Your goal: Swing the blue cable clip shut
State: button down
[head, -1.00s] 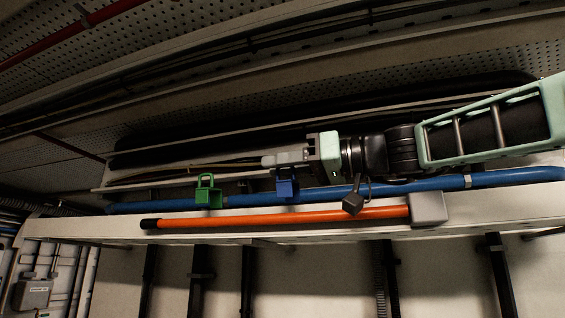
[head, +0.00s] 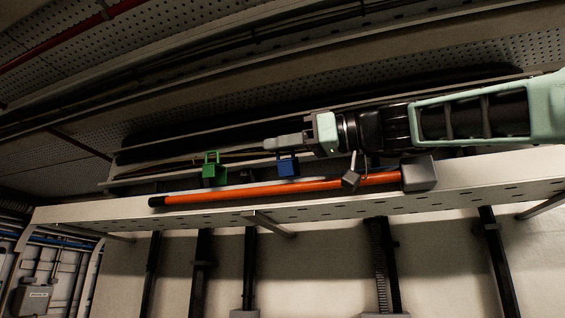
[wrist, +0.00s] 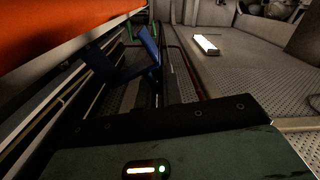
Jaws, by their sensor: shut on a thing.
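The blue cable clip (head: 287,168) sits low on the rail, with an upright loop-shaped part above its body. In the wrist view the blue clip (wrist: 150,52) shows as two blue arms spread in a V, so it looks open. My gripper (head: 272,143) reaches in from the right, its grey fingers level and closed just at the top of the clip. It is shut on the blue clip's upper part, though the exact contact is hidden. The fingertips do not show clearly in the wrist view.
A green clip (head: 214,171) stands left of the blue one. An orange bar (head: 240,193) with a grey end block (head: 419,174) runs in front, below the clips. A grey tag-like clip (head: 351,179) hangs to the right. A perforated shelf edge (head: 330,205) lies below.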

jog(key=shift+s+a+f+n+b, duration=0.1)
jog(key=shift+f+n+b, duration=0.4)
jog(key=shift+f+b, duration=0.2)
jog(key=shift+r, duration=0.25)
jog(key=c, duration=1.6)
grip_release()
jog(key=shift+s+r, duration=0.1)
jog(key=shift+r, duration=0.05)
notch_tip(320, 180, up, 10)
jog(key=p, duration=0.5)
